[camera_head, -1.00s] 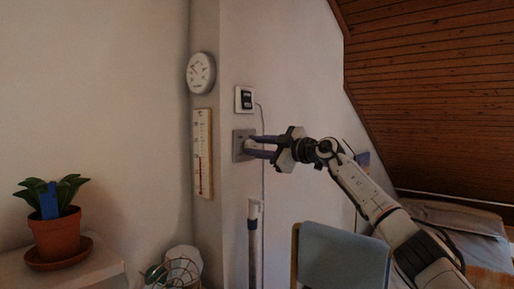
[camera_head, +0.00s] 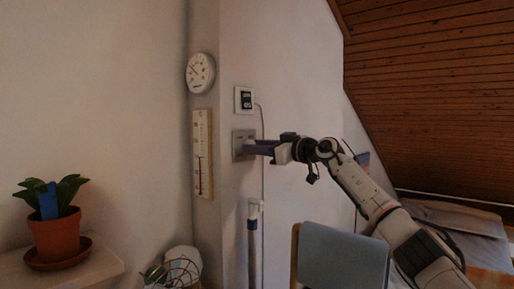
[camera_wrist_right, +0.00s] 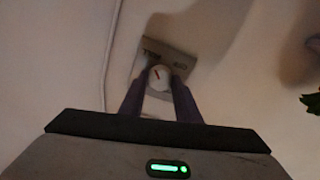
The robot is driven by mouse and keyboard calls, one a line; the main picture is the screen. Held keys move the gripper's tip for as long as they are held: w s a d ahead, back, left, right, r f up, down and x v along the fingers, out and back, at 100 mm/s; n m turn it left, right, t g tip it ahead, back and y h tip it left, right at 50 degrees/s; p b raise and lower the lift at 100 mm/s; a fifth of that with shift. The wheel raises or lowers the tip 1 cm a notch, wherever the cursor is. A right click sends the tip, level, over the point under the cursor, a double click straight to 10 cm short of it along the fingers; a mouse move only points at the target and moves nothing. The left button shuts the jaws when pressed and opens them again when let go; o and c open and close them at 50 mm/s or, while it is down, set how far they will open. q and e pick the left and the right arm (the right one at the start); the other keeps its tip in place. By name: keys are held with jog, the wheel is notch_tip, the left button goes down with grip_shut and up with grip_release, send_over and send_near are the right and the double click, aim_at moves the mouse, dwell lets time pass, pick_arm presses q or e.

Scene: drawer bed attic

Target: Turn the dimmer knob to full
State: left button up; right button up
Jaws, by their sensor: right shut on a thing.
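The dimmer's grey square plate (camera_head: 237,152) is on the wall below a small white framed device. In the right wrist view the plate (camera_wrist_right: 151,45) looks tilted, with dark markings near its upper edge. The round white knob (camera_wrist_right: 158,77) has a short red mark, seen between my right gripper's two purple fingers. My right gripper (camera_head: 251,148) reaches in from the right and is shut on the knob, which its fingers mostly hide in the head view. The gripper also shows in the wrist view (camera_wrist_right: 158,84). My left gripper is not in view.
A white framed device (camera_head: 244,99) with a cable hangs above the plate. A round dial (camera_head: 200,73) and a long thermometer (camera_head: 202,155) hang to the left. A potted plant (camera_head: 56,236) stands on a ledge. A blue chair back (camera_head: 343,258) is below my right arm.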

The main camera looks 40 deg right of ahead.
dwell(0.3)
jog(key=o, duration=1)
jog(key=shift+o, duration=0.2)
jog(key=s+b, duration=0.3)
jog(key=s, duration=0.7)
jog(key=shift+s+d+b, duration=0.15)
jog(key=shift+d+b, duration=0.2)
jog(key=shift+d, duration=0.05)
